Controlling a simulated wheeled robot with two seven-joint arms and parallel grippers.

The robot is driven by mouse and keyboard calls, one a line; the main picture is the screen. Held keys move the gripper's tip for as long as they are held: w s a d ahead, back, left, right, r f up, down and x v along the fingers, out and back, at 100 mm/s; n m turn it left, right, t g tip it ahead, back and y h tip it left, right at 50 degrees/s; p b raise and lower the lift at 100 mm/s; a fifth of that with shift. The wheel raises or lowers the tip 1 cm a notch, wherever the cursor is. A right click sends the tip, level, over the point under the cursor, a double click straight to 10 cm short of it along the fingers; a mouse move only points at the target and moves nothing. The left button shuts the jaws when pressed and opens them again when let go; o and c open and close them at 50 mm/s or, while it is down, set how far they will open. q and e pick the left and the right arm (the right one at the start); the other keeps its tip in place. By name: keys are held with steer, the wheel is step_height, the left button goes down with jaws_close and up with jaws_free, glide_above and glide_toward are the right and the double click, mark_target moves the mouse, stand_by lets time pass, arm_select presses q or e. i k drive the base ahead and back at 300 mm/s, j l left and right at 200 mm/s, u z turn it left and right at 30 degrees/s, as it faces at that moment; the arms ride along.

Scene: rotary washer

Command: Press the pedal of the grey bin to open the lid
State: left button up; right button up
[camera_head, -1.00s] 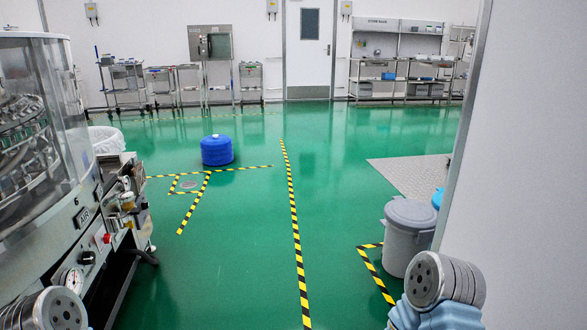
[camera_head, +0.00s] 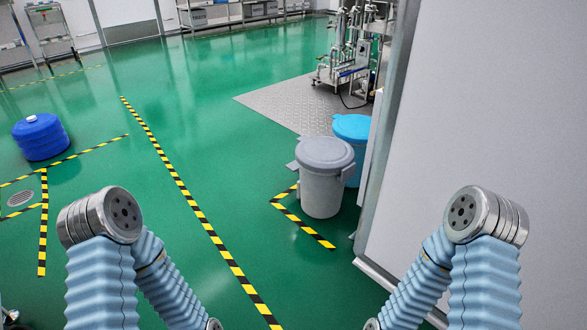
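The grey bin (camera_head: 322,190) stands on the green floor right of centre in the head view, against the end of the white wall. Its grey lid (camera_head: 325,152) is shut. A small grey tab juts out at the left of the lid's rim. The pedal cannot be made out from here. My two arms, in pale blue ribbed sleeves, show at the bottom left and bottom right, well short of the bin. Neither gripper is in the frame.
A bin with a blue lid (camera_head: 352,128) stands just behind the grey bin. The white wall (camera_head: 465,140) closes off the right side. A yellow-black floor stripe (camera_head: 193,205) runs left of the bin, with open green floor around it. A blue drum (camera_head: 40,138) stands far left.

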mark_target(294, 166)
steer(key=i+j, duration=0.3)
steer(key=i, duration=0.4)
steer(key=i+j, duration=0.2)
steer(key=i, duration=0.4)
steer(key=i+j, duration=0.2)
steer(key=i, duration=0.4)
steer(key=i+j, duration=0.2)
steer(key=i, duration=0.35)
steer(key=i+j+u, duration=0.1)
steer(key=i, duration=0.5)
steer(key=j, duration=0.1)
